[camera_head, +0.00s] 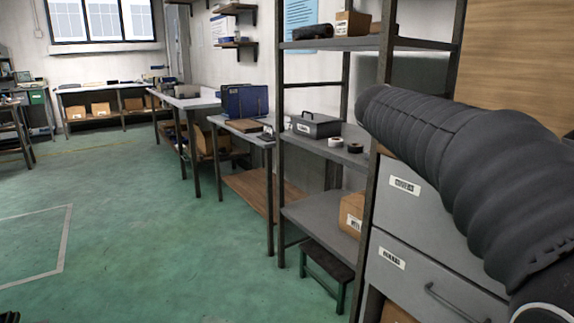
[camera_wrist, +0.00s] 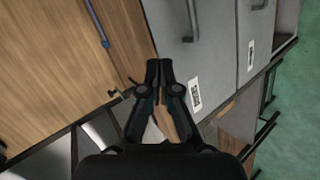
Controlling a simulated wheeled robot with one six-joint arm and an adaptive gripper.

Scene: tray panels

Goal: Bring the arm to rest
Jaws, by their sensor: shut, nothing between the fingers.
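My gripper (camera_wrist: 159,70) shows in the wrist view with its two black fingers together and nothing between them. It is in front of a wooden panel and the grey drawers (camera_wrist: 220,45), apart from them as far as I can tell. In the head view my arm in its dark ribbed sleeve reaches across the right side, in front of the drawer cabinet (camera_head: 400,215). The gripper itself is not in the head view.
A metal shelf rack (camera_head: 283,180) stands left of the drawers, holding a grey toolbox (camera_head: 314,125) and tape rolls. Workbenches (camera_head: 240,128) line the wall beyond. A small step stool (camera_head: 328,265) stands by the rack. The green floor (camera_head: 140,220) at left is open.

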